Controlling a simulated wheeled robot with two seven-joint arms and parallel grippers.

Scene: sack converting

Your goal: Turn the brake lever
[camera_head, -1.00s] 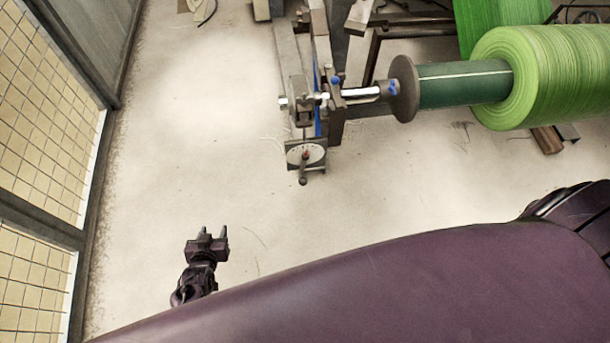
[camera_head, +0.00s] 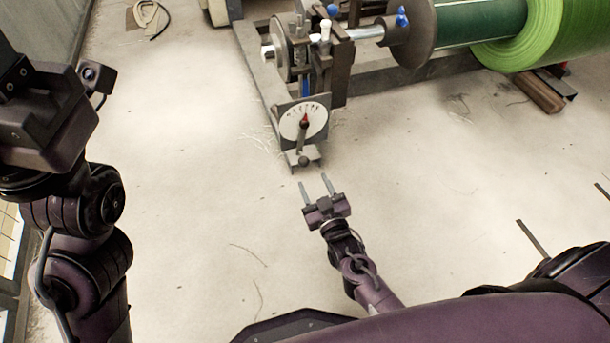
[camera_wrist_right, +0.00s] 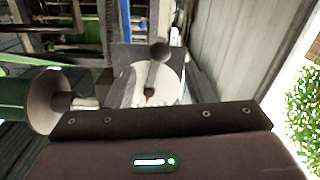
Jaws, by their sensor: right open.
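The brake lever (camera_head: 301,142) is a short dark arm with a ball knob, in front of a white round dial (camera_head: 317,122) with a red pointer. In the head view the lever hangs down from the dial. The right wrist view also shows the lever (camera_wrist_right: 155,68) and the dial (camera_wrist_right: 170,84), with the knob upward in that picture. My right gripper (camera_head: 317,188) is open and empty, just below and apart from the knob, fingers pointing toward it. My left gripper's body (camera_head: 40,110) is at the left edge; its fingers do not show.
The dial is on the end of a grey machine frame (camera_head: 262,80). A green roll (camera_head: 560,35) on a shaft with a dark flange (camera_head: 412,40) is at upper right. Wooden blocks (camera_head: 540,92) lie under it. The pale floor around my right gripper is clear.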

